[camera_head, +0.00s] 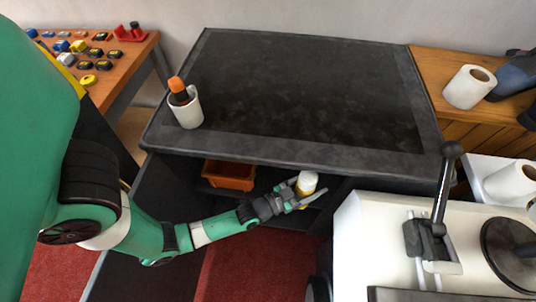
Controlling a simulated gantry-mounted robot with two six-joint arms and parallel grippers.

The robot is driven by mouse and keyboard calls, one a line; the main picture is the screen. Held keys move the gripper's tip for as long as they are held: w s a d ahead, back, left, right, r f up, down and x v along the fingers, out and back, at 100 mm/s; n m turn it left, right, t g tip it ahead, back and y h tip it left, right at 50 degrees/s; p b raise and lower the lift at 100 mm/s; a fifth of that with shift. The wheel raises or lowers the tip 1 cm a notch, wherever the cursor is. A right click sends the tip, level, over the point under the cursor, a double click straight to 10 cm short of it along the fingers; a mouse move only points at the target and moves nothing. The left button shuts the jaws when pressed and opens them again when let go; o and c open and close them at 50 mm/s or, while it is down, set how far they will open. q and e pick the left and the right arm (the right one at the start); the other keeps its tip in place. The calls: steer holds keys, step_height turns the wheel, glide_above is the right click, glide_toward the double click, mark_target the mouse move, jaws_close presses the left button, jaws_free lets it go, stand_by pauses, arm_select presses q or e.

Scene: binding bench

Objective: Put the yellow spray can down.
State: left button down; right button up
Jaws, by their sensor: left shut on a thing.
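The yellow spray can (307,183) shows a white upper part and a little yellow below it. My left gripper (302,194) is shut on the can, with its fingers on either side of it. The can is about upright, at the front opening of the shelf under the dark bench top. The can's lower part is hidden by the gripper, and I cannot tell whether it touches the shelf. My right gripper is not in view.
An orange bin (229,175) stands on the shelf left of the can. On the dark bench top (300,90) a white mug (186,110) holds an orange-topped item; the rest is clear. A white machine with a lever (440,200) stands at front right.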

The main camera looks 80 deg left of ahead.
arm_select(q)
steer(key=s+a+f+n+g+y+b, duration=0.1)
steer(key=a+f+n+g+y+b, duration=0.15)
steer(key=a, duration=0.35)
steer(key=s+a+f+n+g+y+b, duration=0.1)
steer(key=s+a+f+n+y+b, duration=0.15)
steer(key=a, duration=0.35)
step_height(320, 180, down, 8)
steer(key=w+b, duration=0.1)
steer(key=b, duration=0.6)
steer(key=shift+d+m+y, duration=0.25)
steer(key=shift+m+y, duration=0.15)
jaws_free()
steer(key=shift+f+t, duration=0.1)
steer(key=shift+t, duration=0.15)
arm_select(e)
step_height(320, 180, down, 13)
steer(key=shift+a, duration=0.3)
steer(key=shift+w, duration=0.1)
